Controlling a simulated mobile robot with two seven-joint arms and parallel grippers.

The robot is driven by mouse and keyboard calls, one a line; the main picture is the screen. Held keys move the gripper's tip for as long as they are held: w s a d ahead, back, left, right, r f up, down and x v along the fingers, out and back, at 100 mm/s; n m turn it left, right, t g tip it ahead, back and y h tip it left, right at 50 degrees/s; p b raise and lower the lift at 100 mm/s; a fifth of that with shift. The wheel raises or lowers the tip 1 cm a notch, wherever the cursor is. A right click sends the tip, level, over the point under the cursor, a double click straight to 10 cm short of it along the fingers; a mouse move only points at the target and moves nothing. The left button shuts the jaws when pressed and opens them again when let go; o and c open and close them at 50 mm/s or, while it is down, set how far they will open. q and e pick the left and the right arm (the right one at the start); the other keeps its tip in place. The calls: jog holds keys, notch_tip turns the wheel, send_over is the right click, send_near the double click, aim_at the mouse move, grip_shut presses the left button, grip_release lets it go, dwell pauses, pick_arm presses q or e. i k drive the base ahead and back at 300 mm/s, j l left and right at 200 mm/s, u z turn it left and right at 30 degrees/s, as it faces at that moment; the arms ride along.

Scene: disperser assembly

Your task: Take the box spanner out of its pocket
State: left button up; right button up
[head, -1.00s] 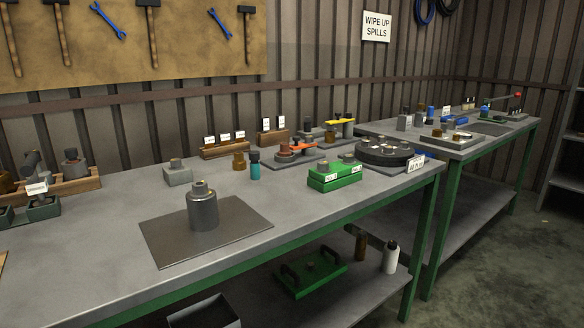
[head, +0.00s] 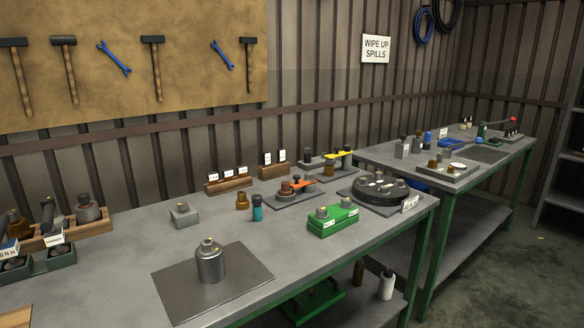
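I cannot make out for certain which thing is the box spanner. At the left end of the near bench (head: 120,250), a wooden tray (head: 98,228) holds a grey round part (head: 86,209) and other parts. In front of it stands a dark green compartmented holder (head: 62,261) with white labels and round dark parts. A dark upright piece (head: 48,216) rises behind its label; its pocket is hidden. A grey metal cylinder (head: 210,262) stands upright on a dark mat (head: 174,286). Neither of my grippers is in view.
A grey block (head: 184,216), a teal bottle (head: 257,209), a green box (head: 333,222) and a dark round carousel (head: 372,196) stand on the bench. Wooden labelled racks (head: 228,184) line the back. Bare bench lies between the left holders and the mat. A second bench (head: 480,160) stands beyond.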

aim_at(53, 236)
jog(key=u, duration=1.35)
jog(key=l+z, duration=0.35)
jog(key=k+j, duration=0.05)
jog(key=j, duration=0.05)
